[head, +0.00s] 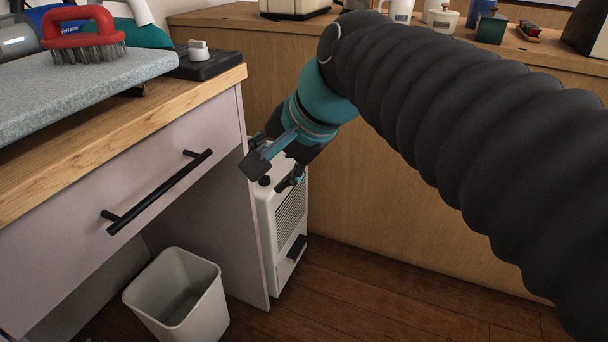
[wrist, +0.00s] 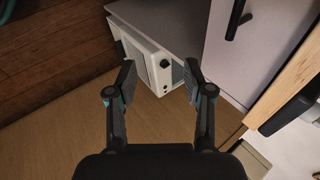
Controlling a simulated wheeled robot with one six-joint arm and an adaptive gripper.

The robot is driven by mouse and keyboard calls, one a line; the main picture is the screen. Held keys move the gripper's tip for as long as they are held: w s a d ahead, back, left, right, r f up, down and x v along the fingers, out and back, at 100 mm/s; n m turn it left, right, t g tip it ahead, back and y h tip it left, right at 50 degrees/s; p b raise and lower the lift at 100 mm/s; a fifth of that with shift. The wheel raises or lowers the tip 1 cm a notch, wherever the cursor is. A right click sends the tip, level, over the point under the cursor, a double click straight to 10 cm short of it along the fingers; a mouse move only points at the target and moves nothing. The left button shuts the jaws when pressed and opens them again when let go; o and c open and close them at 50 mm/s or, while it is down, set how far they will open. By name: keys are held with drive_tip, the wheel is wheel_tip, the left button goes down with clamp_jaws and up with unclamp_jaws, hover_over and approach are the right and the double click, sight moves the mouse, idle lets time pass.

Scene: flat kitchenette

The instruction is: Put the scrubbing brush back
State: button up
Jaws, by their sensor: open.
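The scrubbing brush (head: 83,31) has a red handle and dark bristles. In the head view it rests bristles down on a grey slab (head: 88,84) on the wooden counter at the upper left. My gripper (head: 273,170) is open and empty, low beside the counter's right end, below the countertop and well to the right of the brush. In the wrist view my gripper (wrist: 160,83) shows both fingers apart with nothing between them. The brush is not visible in the wrist view.
A white heater-like box (head: 284,228) stands beyond my gripper, by the cabinet panel. A drawer with a black handle (head: 157,191) is under the counter. A pale bin (head: 180,296) stands on the floor. A back counter (head: 225,14) holds mugs and other items.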

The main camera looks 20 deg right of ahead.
drive_tip(key=s+d+f+n+h, duration=0.2)
drive_tip(key=s+d+f+n, duration=0.2)
drive_tip(key=f, duration=0.3)
drive_tip(key=s+d+f+n+h, duration=0.2)
drive_tip(key=s+d+f+n, duration=0.1)
drive_tip(key=f, duration=0.4)
drive_tip(key=shift+s+d+n, duration=0.35)
drive_tip(key=shift+s+n, duration=0.45)
drive_tip(key=shift+n, duration=0.3)
